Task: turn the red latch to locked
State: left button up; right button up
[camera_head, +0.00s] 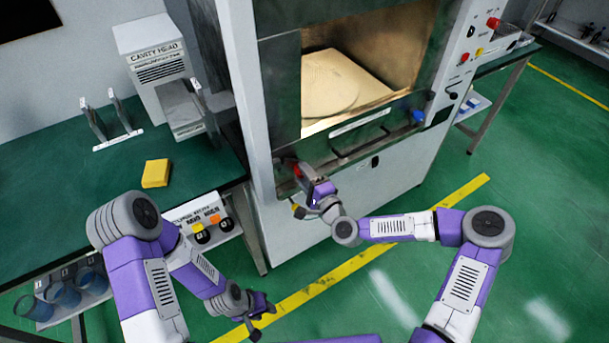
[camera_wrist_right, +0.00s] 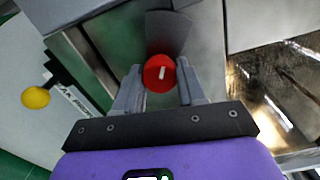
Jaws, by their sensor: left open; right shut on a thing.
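The red latch (camera_wrist_right: 159,78) is a round red knob with a short white mark, set in front of a grey metal plate. In the wrist view the mark stands nearly upright. My right gripper (camera_wrist_right: 159,66) has one finger on each side of the knob and is shut on it. In the head view this gripper (camera_head: 303,176) is at the lower left front of the machine, and only a little red of the latch (camera_head: 297,170) shows beside it. My left gripper (camera_head: 260,313) is open and empty, low above the green floor.
The machine's cavity (camera_head: 365,60) is open, with a round plate inside. A blue knob (camera_head: 417,117) sits at its lower right. A yellow-tipped lever (camera_wrist_right: 36,97) is left of my right gripper. A green bench (camera_head: 75,190) with a yellow block (camera_head: 155,173) stands left.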

dwell(0.5)
jog(key=o, duration=1.1)
jog(key=shift+s, duration=0.1)
jog(key=p+v, duration=0.1)
jog(key=v, duration=0.6)
jog(key=shift+s+d, duration=0.15)
jog(key=shift+s, duration=0.05)
